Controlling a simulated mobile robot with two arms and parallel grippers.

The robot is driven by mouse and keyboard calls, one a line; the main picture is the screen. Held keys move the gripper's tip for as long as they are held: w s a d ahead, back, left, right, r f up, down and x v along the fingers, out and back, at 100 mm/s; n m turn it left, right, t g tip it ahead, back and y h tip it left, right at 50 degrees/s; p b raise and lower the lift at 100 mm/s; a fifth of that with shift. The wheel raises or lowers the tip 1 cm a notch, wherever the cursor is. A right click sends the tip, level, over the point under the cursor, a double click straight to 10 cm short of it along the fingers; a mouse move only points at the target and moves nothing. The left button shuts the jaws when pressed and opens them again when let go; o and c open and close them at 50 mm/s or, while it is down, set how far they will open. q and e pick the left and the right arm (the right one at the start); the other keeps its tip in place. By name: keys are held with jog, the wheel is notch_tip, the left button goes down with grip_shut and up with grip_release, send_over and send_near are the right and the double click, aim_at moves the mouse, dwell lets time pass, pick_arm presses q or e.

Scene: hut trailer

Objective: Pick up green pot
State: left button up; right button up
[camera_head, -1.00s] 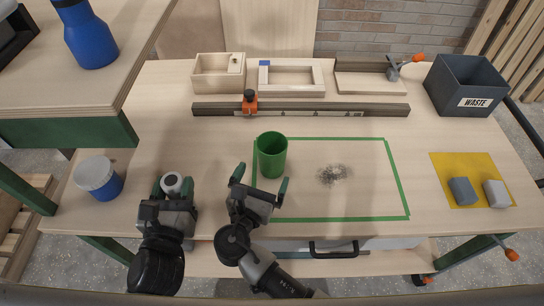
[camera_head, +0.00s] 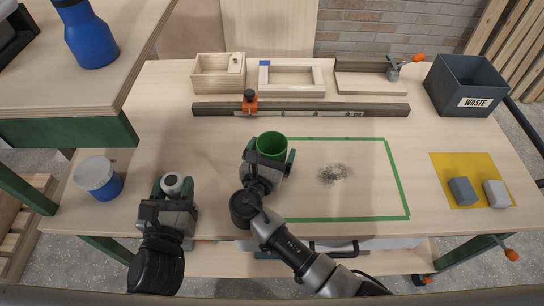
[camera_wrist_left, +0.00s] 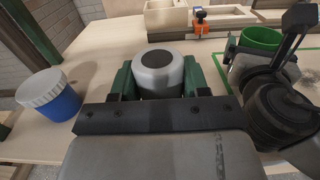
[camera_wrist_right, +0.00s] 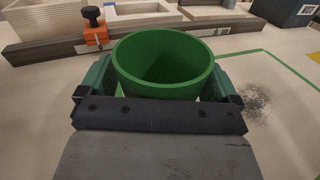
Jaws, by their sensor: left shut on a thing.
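The green pot (camera_head: 271,147) stands upright on the workbench at the left edge of the green taped rectangle. It is hollow and looks empty in the right wrist view (camera_wrist_right: 163,62). My right gripper (camera_head: 269,163) is open, with one finger on each side of the pot; its lower part is hidden behind the gripper. My left gripper (camera_head: 173,186) is shut on a grey cylinder with a dark round top (camera_wrist_left: 159,72), over the bench's front left part.
A blue tub with a pale lid (camera_head: 99,178) stands at the left. Grey dust (camera_head: 334,174) lies inside the tape. A rail with an orange clamp (camera_head: 249,102), wooden boxes (camera_head: 218,73) and a waste bin (camera_head: 465,84) line the back. Grey blocks (camera_head: 463,191) lie on a yellow sheet.

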jog(key=c, duration=0.7)
jog(key=shift+r, duration=0.15)
notch_tip(320, 180, up, 10)
jog(key=shift+f, duration=0.1)
jog(key=shift+f, duration=4.5)
jog(key=shift+f, duration=0.1)
jog(key=shift+f, duration=0.25)
jog(key=shift+f, duration=0.2)
